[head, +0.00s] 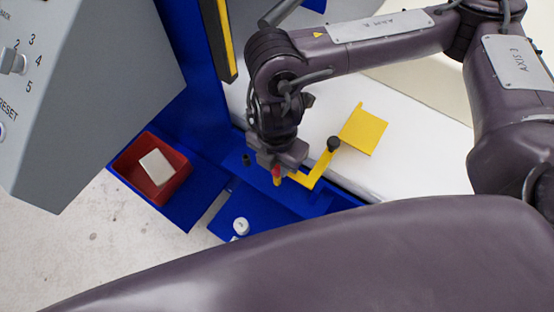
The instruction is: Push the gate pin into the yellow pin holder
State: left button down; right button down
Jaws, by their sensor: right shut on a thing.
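My right gripper (278,170) points down over the blue machine bed, near the middle of the view. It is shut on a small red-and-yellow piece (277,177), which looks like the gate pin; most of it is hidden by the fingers. A yellow bent bracket (316,172) with a black knob (334,143) lies just right of the fingertips and looks like the pin holder. I cannot tell whether the pin touches it or sits in it. My left gripper is out of view.
A yellow plate (363,130) stands behind the knob by the white surface. A red bin (127,165) with a pale block (156,167) is at left. A white round part (241,226) sits on the blue base. A grey control panel (95,95) fills the upper left.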

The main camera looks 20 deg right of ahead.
aim_at(277, 170)
jog(key=shift+f+b, duration=1.1)
jog(key=shift+f, duration=0.5)
jog(key=c, duration=1.1)
grip_release()
jog(key=shift+r, duration=0.2)
jog(key=shift+r+p, duration=2.9)
jog(key=shift+p, duration=0.25)
notch_tip(277, 170, up, 8)
jog(key=shift+f+p, duration=0.15)
jog(key=shift+p, duration=0.2)
